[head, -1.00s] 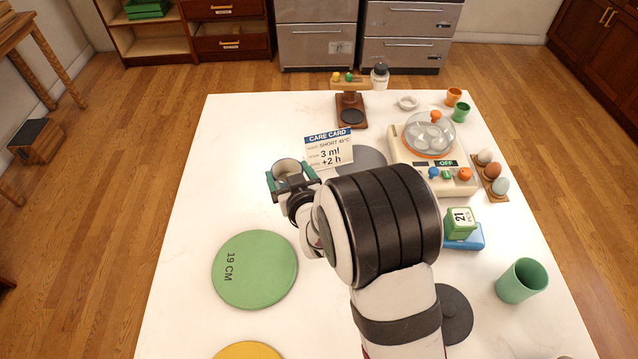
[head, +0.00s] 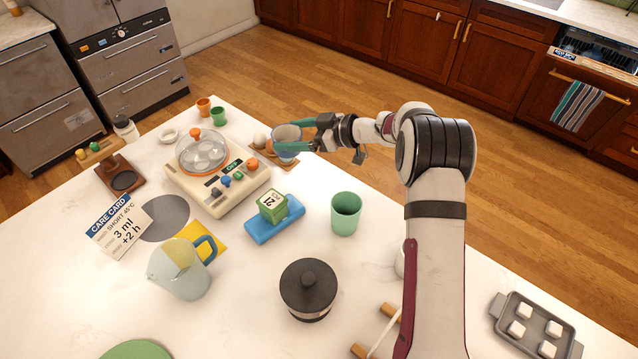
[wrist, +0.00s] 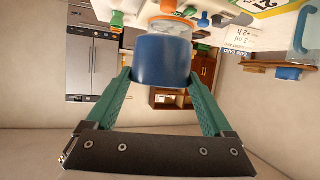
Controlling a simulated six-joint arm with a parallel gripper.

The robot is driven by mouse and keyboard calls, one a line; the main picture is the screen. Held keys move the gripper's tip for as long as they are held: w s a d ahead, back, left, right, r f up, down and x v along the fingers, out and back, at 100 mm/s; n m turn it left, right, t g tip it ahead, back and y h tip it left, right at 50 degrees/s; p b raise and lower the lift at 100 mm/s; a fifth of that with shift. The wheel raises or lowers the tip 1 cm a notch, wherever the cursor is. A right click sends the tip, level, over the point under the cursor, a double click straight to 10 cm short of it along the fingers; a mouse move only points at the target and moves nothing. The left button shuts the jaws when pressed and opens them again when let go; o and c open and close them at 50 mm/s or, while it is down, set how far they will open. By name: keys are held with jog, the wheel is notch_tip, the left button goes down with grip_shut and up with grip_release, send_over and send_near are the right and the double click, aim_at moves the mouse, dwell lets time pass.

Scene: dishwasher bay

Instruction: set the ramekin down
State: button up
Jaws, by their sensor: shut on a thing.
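My gripper (head: 292,136) is stretched out toward the far right edge of the counter, its green fingers shut on the ramekin (head: 286,142). The ramekin is a small grey-blue cup, held by its sides. In the wrist view it shows as a dark blue cylinder (wrist: 162,62) between the fingertips. In the head view it overlaps the wooden egg holder (head: 257,144) and partly hides the eggs. I see no contact with the counter; its exact height above it is hard to tell.
The egg cooker (head: 215,185) stands just left of the ramekin. A green cup (head: 346,215), a timer cube (head: 272,206) on a blue block (head: 274,228), a glass jug (head: 180,272) and a dark lidded pot (head: 309,290) stand nearer. Small orange (head: 204,107) and green (head: 219,116) cups stand behind.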

jog(key=shift+t, duration=0.3)
jog(key=s+d+f, duration=0.1)
jog(key=d, duration=0.5)
jog(key=s+d+f, duration=0.1)
jog(key=d, duration=0.5)
jog(key=s+d+f, duration=0.2)
jog(key=d, duration=0.5)
jog(key=shift+s, duration=0.1)
jog(key=x, duration=0.4)
jog(key=f+x, duration=0.1)
jog(key=x, duration=0.3)
jog(key=f+x, duration=0.1)
jog(key=x, duration=0.3)
jog(key=shift+s+d+f, duration=0.1)
jog(key=shift+d+f, duration=0.05)
jog(key=shift+f, duration=0.1)
notch_tip(320, 180, down, 3)
jog(key=shift+f, duration=0.5)
jog(key=shift+f, duration=0.2)
jog(key=o, duration=1.3)
jog(key=shift+c, duration=0.2)
jog(key=shift+r, duration=0.1)
